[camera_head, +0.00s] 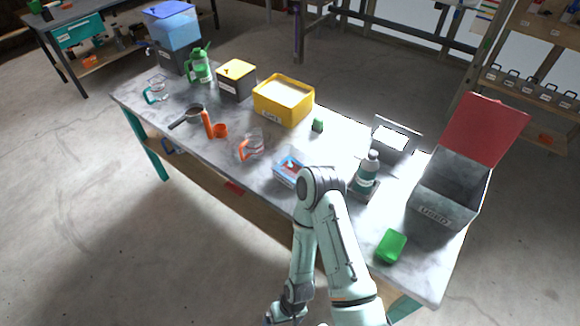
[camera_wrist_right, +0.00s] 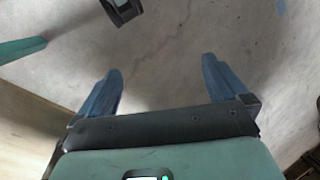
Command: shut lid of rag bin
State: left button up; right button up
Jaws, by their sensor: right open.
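The rag bin appears to be the grey open-topped box (camera_head: 443,200) with a label on its front, at the right end of the workbench in the head view. Its red lid (camera_head: 487,128) stands open, tilted up and back at the far side. My right gripper (camera_wrist_right: 160,70) is open and empty in the wrist view, with bare floor beyond its two blue fingers. In the head view my arm bends down at the bench's front edge, and its hand is cut off at the bottom, well away from the bin. My left gripper is not in view.
A green box (camera_head: 390,246) lies in front of the bin. A bottle (camera_head: 367,172) and a framed panel (camera_head: 397,138) stand left of it. The yellow bin (camera_head: 284,100), mugs and other items crowd the workbench (camera_head: 330,148) farther left. Shelves stand behind.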

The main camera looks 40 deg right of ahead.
aim_at(482, 129)
jog(key=k+l+u, duration=0.1)
jog(key=k, duration=1)
jog(key=k+l+u, duration=0.25)
jog(key=k+l, duration=0.65)
jog(key=l, duration=0.2)
jog(key=k+l+u, duration=0.1)
jog(key=l, duration=0.2)
jog(key=k+l+u, duration=0.1)
jog(key=l, duration=0.65)
jog(key=k+l+u, duration=0.1)
jog(key=l, duration=0.35)
jog(key=k+l, duration=0.1)
jog(key=l, duration=0.3)
jog(key=k+l+u, duration=0.1)
jog(key=l, duration=0.3)
jog(key=k+l+u, duration=0.1)
jog(key=l, duration=0.3)
jog(key=k+l, duration=0.1)
jog(key=l, duration=0.3)
jog(key=k+l+u, duration=0.1)
jog(key=l, duration=0.3)
jog(key=k+l, duration=0.15)
jog(key=l, duration=0.25)
jog(key=k+l, duration=0.15)
jog(key=l, duration=0.15)
jog(key=k+l, duration=0.1)
jog(key=l, duration=0.2)
jog(key=k+l+u, duration=0.1)
jog(key=l, duration=0.2)
